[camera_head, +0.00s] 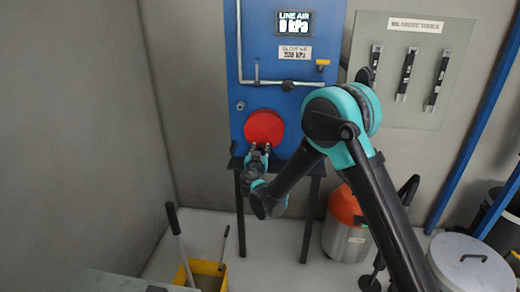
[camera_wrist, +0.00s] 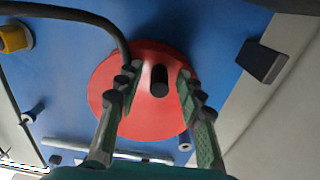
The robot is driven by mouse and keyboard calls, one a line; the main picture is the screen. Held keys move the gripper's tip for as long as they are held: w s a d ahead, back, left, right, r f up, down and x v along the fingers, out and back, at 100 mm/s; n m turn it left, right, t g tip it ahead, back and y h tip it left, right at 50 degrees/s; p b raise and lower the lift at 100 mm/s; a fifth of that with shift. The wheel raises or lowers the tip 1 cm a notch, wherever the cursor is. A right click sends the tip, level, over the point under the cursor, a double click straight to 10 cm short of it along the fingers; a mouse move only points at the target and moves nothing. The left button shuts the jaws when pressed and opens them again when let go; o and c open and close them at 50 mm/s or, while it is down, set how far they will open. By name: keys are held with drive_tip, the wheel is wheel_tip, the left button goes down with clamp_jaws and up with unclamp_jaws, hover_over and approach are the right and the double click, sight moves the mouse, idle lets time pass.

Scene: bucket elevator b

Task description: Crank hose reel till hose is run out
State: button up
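The round red disc of the reel (camera_head: 264,129) is mounted on the blue panel. In the wrist view the red disc (camera_wrist: 110,85) fills the middle, with a short black crank knob (camera_wrist: 158,81) standing out from it. My gripper (camera_head: 260,150) is at the disc's lower edge in the head view. In the wrist view my gripper (camera_wrist: 160,88) is open, with one finger on each side of the knob and gaps visible. A black hose-like tube (camera_wrist: 98,18) curves in from the upper left and passes behind the left finger.
The blue panel (camera_head: 247,80) carries a display headed LINE AIR (camera_head: 293,22), a grey pipe and a yellow-handled valve (camera_head: 322,63). An orange-topped canister (camera_head: 344,240) stands lower right, a yellow bucket (camera_head: 207,275) lower left. A grey tool board (camera_head: 405,85) hangs at right.

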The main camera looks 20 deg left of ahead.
sight(275, 139)
clamp_jaws()
idle(0.3)
drive_tip(key=shift+w+d+n, duration=0.1)
drive_tip(key=shift+d+n, duration=0.05)
drive_tip(key=shift+n, duration=0.25)
idle(0.6)
drive_tip(key=d+n, duration=0.1)
drive_tip(key=n, duration=0.2)
drive_tip(key=w+d+r+n, duration=0.1)
drive_tip(key=d+n, duration=0.1)
drive_tip(key=n, duration=0.1)
drive_tip(key=d+n, duration=0.1)
drive_tip(key=n, duration=0.2)
drive_tip(key=shift+w+d+r+n, duration=0.2)
drive_tip(key=shift+d+r+n, duration=0.05)
drive_tip(key=shift+r+n, duration=0.15)
drive_tip(key=shift+w+d+r+n, duration=0.1)
drive_tip(key=shift+d+r+n, duration=0.15)
drive_tip(key=shift+n, duration=0.55)
drive_tip(key=shift+w+d+r+n, duration=0.15)
drive_tip(key=shift+r+n, duration=0.2)
drive_tip(key=shift+n, duration=0.45)
drive_tip(key=shift+s, duration=0.1)
